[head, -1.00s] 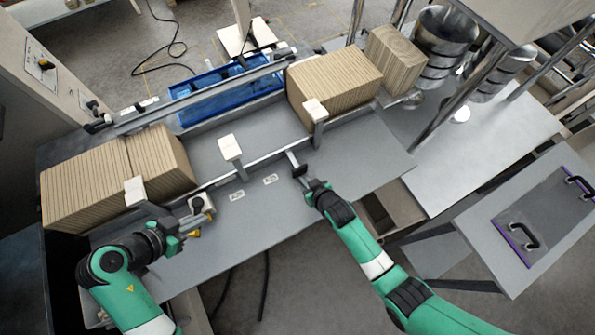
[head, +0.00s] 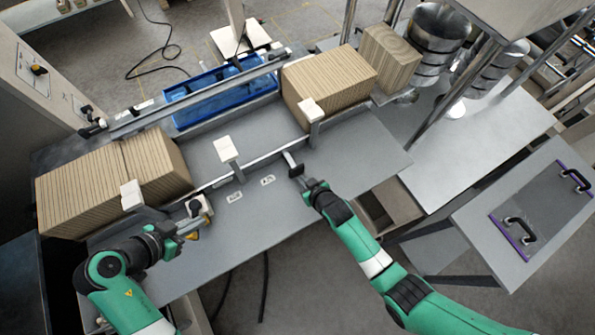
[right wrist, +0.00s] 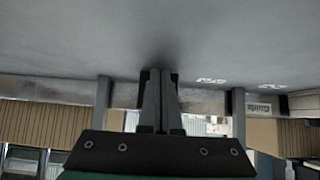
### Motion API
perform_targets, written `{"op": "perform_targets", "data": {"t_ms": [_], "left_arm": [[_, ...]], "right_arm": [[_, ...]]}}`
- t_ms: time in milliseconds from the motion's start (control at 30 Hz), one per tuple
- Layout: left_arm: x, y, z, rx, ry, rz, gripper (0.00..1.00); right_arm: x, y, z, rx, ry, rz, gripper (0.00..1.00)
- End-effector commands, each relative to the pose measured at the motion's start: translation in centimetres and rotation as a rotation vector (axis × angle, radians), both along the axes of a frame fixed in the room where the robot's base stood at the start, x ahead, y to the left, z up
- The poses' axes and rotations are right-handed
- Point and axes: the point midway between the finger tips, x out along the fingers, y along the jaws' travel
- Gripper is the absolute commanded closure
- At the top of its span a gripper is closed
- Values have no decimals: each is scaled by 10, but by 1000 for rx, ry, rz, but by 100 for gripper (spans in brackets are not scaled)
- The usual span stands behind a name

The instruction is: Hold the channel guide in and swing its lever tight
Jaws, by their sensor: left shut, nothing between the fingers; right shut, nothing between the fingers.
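The channel guide (head: 262,160) is a long grey rail with white-topped posts along the near side of the channel. In the right wrist view the rail (right wrist: 205,101) crosses behind my right gripper (right wrist: 160,98). My right gripper (head: 290,160) is shut and empty, its tip beside the rail between the middle and right posts; I cannot tell whether it touches. A small pale clamp block (head: 200,207) stands near the rail's left end, with an orange-brown part below it that may be the lever. My left gripper (head: 190,226) is shut, empty, close against this block and partly hiding it.
Kraft stacks stand in the channel at left (head: 80,190) and right (head: 330,85). A far rail (head: 200,92) and a blue tray (head: 225,95) lie behind. The grey table (head: 265,215) between my arms is clear except for small labels.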

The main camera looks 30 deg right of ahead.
Motion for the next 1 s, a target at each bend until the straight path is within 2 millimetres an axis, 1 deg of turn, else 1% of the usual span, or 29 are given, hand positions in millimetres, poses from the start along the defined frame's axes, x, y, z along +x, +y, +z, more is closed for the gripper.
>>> {"op": "perform_targets", "data": {"t_ms": [400,1000], "left_arm": [[0,0,0,0,0,0,100],[0,0,0,0,0,0,100]], "right_arm": [[1,0,0,0,0,0,100],[18,0,0,0,0,0,100]]}}
